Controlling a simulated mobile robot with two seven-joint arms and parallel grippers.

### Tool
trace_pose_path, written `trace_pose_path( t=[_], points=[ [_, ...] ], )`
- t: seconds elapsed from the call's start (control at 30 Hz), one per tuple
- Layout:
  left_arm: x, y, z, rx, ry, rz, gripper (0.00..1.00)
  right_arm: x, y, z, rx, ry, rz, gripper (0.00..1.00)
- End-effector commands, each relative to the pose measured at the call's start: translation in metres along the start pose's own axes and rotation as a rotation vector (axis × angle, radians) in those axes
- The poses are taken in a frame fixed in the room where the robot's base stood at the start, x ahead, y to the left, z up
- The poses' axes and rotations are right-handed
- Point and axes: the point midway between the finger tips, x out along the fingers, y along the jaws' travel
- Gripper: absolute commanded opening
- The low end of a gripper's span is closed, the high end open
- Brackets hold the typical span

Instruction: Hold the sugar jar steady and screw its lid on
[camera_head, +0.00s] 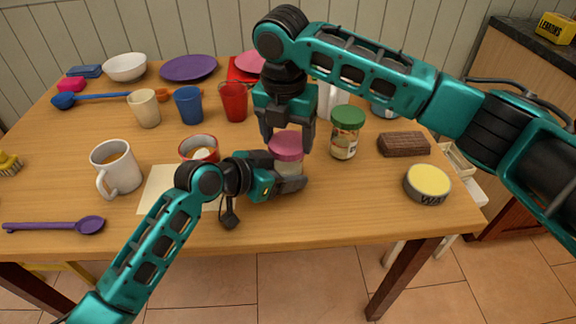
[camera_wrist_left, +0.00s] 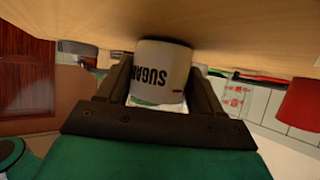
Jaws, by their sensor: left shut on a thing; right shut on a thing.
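The sugar jar (camera_head: 292,168) stands upright on the table in front of me, with its pink lid (camera_head: 286,142) at its top. My left gripper (camera_head: 288,177) is shut around the jar's body from the left. In the left wrist view the jar (camera_wrist_left: 160,68) appears upside down between the two fingers, with "SUGAR" lettering on it. My right gripper (camera_head: 288,138) comes down from above and is shut on the lid's sides. How far the lid is threaded on cannot be told; the lid is not clear in the left wrist view.
A green-lidded jar (camera_head: 346,133) stands close on the right. A red-rimmed bowl (camera_head: 198,148) and a white mug (camera_head: 116,170) are on the left. A round yellow-topped tin (camera_head: 428,184) and a brown block (camera_head: 404,144) lie at right. The table's front is mostly clear.

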Motion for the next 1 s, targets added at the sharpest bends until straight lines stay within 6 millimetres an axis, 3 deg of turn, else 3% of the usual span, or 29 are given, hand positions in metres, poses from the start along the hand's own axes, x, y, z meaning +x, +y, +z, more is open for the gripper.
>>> trace_pose_path(
  t=[0.23,0.4,0.67,1.0],
  points=[
    [0.0001,-0.0003,0.0007,-0.002,-0.001,-0.001,0.11,0.0000,0.0000,-0.0003,0.148,0.002,-0.020,0.34],
    [0.0000,-0.0006,0.0007,-0.002,-0.001,-0.001,0.11,0.0003,0.0000,-0.0004,0.362,0.002,-0.047,0.34],
    [-0.0002,-0.0013,0.0009,-0.003,-0.001,-0.003,0.11,0.0000,-0.0006,0.0001,0.530,0.001,-0.068,0.34],
    [-0.0006,-0.0025,0.0012,-0.004,-0.002,-0.005,0.11,-0.0001,-0.0009,-0.0002,0.872,0.001,-0.113,0.34]
  ],
)
